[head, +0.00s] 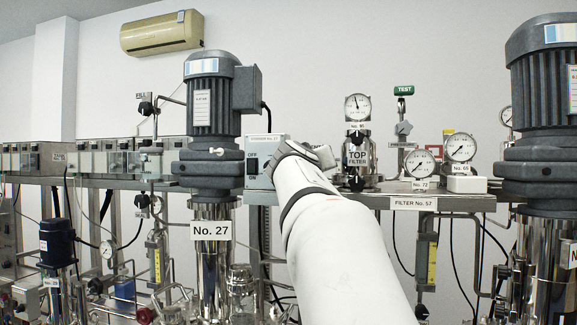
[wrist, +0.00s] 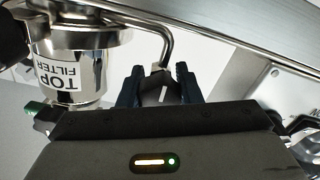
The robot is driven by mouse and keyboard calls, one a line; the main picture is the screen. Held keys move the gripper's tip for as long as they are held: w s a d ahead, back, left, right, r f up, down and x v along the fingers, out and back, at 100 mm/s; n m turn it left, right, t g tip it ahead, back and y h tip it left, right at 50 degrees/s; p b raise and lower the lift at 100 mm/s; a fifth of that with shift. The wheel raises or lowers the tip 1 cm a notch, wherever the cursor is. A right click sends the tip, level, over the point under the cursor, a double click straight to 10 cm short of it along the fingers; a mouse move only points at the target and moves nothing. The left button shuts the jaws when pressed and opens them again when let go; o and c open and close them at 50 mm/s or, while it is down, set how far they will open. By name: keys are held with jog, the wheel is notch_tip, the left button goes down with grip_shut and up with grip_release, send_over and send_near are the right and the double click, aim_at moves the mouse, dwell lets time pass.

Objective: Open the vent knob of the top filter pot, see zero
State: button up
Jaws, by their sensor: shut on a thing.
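The top filter pot (head: 359,172) is a shiny metal pot labelled TOP FILTER, standing on the steel shelf right of my wrist. A round white gauge (head: 357,107) sits above it; its needle seems to point roughly upward, and the figures are too small to read. In the wrist view the pot (wrist: 96,72) is upside down at the upper left. My gripper (wrist: 159,76) has its two dark blue fingers shut on a dark knob (wrist: 163,93) with a white mark, at the end of a bent metal pipe from the pot. In the head view my arm hides the fingers and the knob.
Gauges No. 72 (head: 421,164) and No. 65 (head: 460,148) stand right of the pot. Motor No. 27 (head: 209,120) and a grey switch box (head: 259,171) are close left of my wrist. Another big motor (head: 544,110) stands far right.

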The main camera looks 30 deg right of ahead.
jog(key=n, duration=0.6)
jog(key=shift+r+b, duration=0.2)
jog(key=shift+b, duration=0.1)
jog(key=n+p, duration=0.1)
jog(key=n, duration=0.5)
jog(key=shift+r+n, duration=0.1)
jog(key=shift+n, duration=0.2)
jog(key=n+p, duration=0.1)
jog(key=n, duration=0.3)
jog(key=shift+n+p, duration=0.8)
jog(key=shift+n, duration=1.7)
jog(key=o, duration=0.9)
jog(key=shift+d+f, duration=0.1)
jog(key=shift+f, duration=0.1)
jog(key=shift+c, duration=0.2)
jog(key=shift+o, duration=0.6)
jog(key=shift+f, duration=0.1)
